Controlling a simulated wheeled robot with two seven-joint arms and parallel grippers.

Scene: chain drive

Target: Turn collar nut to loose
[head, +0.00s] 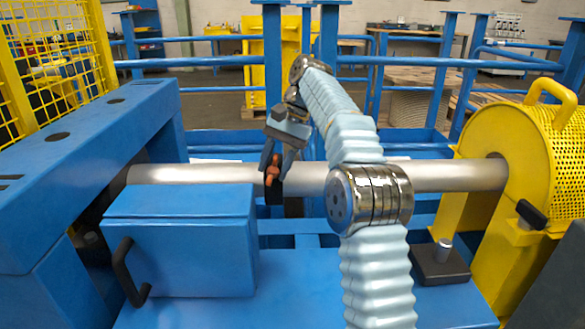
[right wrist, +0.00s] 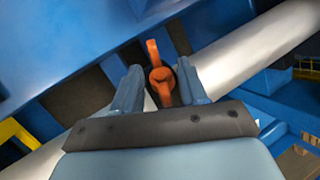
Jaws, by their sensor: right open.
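The silver shaft (head: 200,174) runs level across the middle of the head view, and slantwise through the right wrist view (right wrist: 238,54). A small orange part with a short lever, which I take for the collar nut (head: 272,176), sits at the shaft; it also shows in the right wrist view (right wrist: 161,73). A dark collar (head: 274,194) shows below it. My right gripper (head: 272,157) comes down over the shaft. In the right wrist view its two fingers stand apart, one on each side of the orange part. I cannot tell whether they touch it. My left gripper is not in view.
A blue box with a black handle (head: 182,243) stands in front of the shaft at left. A yellow perforated guard (head: 530,130) covers the shaft's right end. A dark block with a grey knob (head: 440,265) sits on the blue bench. Blue rails (head: 420,61) run behind.

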